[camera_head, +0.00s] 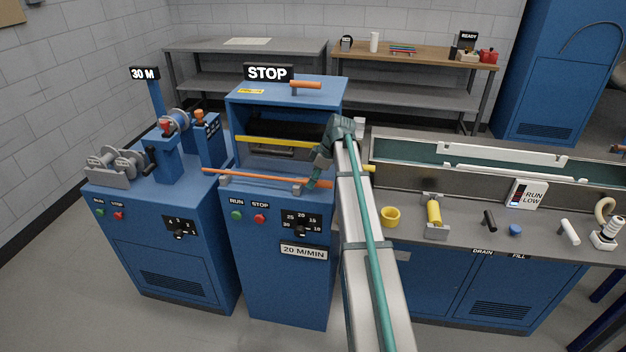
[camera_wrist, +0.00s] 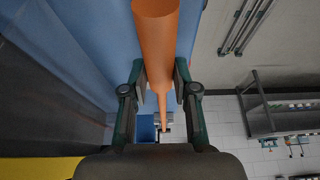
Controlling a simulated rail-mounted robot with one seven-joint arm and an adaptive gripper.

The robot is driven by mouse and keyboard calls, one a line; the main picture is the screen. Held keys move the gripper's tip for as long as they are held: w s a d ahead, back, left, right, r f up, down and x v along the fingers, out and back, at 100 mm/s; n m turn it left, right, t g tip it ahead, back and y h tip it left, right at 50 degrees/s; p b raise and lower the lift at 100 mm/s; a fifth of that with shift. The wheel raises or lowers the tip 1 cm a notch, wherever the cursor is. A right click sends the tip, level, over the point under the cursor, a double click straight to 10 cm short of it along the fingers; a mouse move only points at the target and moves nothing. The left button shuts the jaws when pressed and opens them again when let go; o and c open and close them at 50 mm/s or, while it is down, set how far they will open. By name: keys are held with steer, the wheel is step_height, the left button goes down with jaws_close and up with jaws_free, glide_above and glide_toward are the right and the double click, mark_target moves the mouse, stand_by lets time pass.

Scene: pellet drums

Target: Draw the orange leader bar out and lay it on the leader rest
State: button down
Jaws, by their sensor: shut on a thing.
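The orange leader bar (camera_head: 262,177) runs level across the front of the blue STOP machine, its left end reaching past the machine's left edge. My gripper (camera_head: 314,184) is shut on the bar near its right end. In the wrist view the orange bar (camera_wrist: 157,50) passes between both fingers of my gripper (camera_wrist: 159,88). My arm hides the machine's right side.
A yellow bar (camera_head: 280,142) crosses the machine opening behind the orange bar. A blue reel stand (camera_head: 160,190) is close on the left.

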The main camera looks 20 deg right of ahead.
steer(key=shift+f, duration=0.55)
stand_by(0.4)
steer(key=c, duration=0.8)
jaws_free()
